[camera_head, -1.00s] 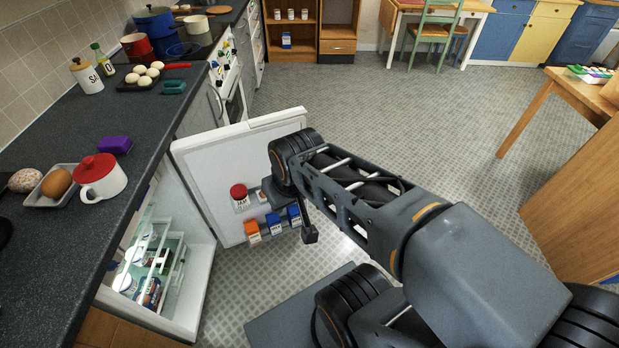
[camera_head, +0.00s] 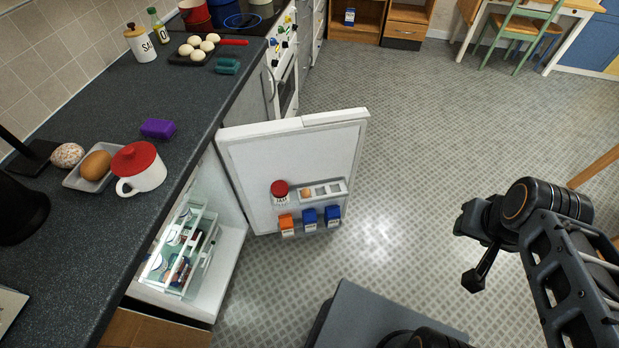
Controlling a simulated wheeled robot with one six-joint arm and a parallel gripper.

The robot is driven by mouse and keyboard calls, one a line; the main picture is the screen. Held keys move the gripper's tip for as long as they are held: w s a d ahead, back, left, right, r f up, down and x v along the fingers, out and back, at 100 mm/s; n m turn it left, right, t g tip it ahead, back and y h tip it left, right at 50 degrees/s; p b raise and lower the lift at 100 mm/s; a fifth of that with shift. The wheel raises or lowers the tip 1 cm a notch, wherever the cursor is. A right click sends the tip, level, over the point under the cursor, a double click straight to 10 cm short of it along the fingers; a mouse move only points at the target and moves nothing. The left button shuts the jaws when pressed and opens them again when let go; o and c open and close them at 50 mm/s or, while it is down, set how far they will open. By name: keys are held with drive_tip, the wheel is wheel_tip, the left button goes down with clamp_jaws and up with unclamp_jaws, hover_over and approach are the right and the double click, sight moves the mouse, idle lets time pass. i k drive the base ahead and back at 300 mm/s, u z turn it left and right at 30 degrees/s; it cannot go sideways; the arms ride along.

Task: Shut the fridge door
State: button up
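The white fridge door (camera_head: 290,160) stands wide open, swung out from under the counter into the room. Its inner side faces me, with a red-lidded jar (camera_head: 280,192), an egg rack, an orange carton and two blue cartons on its shelves. The fridge interior (camera_head: 215,270) is open below the counter, with a glass shelf and several jars partly visible. My gripper (camera_head: 475,282) hangs to the right of the door, over the floor and clearly apart from it. Its fingers are dark and small here, so I cannot tell their opening.
The dark counter (camera_head: 100,110) runs along the left, holding a red-lidded white pot (camera_head: 139,168), an egg dish and a purple block (camera_head: 158,128). A stove (camera_head: 284,75) stands behind the door. Tiled floor (camera_head: 420,130) is clear right of the door.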

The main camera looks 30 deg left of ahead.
sight(320, 153)
drive_tip(key=u, duration=0.05)
drive_tip(key=i, duration=4.9)
drive_tip(key=u, duration=4.8)
drive_tip(key=i, duration=1)
drive_tip(key=u, duration=0.75)
